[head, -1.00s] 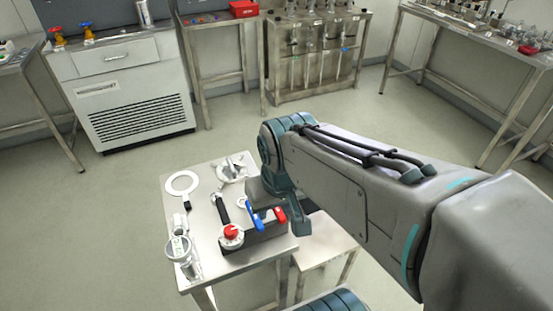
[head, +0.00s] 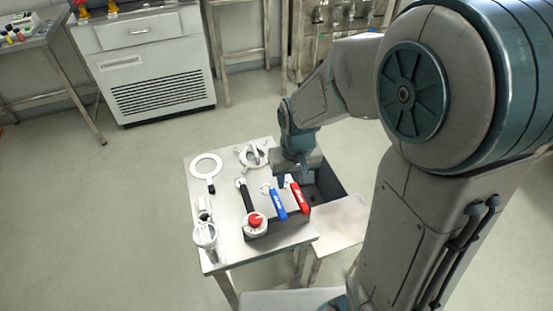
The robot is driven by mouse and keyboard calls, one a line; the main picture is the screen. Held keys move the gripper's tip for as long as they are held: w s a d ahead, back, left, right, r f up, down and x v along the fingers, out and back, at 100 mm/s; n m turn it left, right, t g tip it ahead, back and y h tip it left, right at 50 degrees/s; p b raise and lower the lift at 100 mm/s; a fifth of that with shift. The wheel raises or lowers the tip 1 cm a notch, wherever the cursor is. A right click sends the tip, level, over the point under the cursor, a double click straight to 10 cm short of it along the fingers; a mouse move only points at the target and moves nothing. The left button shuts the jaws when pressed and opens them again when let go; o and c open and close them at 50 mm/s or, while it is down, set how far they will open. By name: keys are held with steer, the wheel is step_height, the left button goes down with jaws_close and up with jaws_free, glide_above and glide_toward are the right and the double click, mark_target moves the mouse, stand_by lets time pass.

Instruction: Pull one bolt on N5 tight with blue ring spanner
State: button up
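The blue-handled ring spanner (head: 278,206) is on the small steel table, its pale ring end pointing to the back left. It lies between a black-handled tool (head: 246,196) and a red-handled tool (head: 299,198). My gripper (head: 287,182) points down just behind the blue and red handles, near the spanner's ring end. I cannot tell whether it touches anything, and its fingers are too small and dark to show whether they are open. No N5 label can be read in this view, and I cannot make out its bolts.
The steel table (head: 228,247) also holds a white ring (head: 206,166), a round metal fitting (head: 252,156), a red-topped dial (head: 256,222) and a glass-like piece (head: 205,235). A dark open bin (head: 326,187) is at its right. A cabinet (head: 150,65) stands behind, with clear floor between.

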glide_above(278, 201)
steer(key=shift+n+g, duration=0.4)
step_height(278, 201, down, 4)
steer(key=shift+f+p, duration=0.2)
steer(key=shift+p, duration=0.25)
step_height(278, 201, down, 9)
steer(key=b, duration=0.7)
steer(key=shift+f, duration=0.1)
jaws_close()
steer(key=shift+r+p, duration=2.55)
steer(key=shift+r, duration=1)
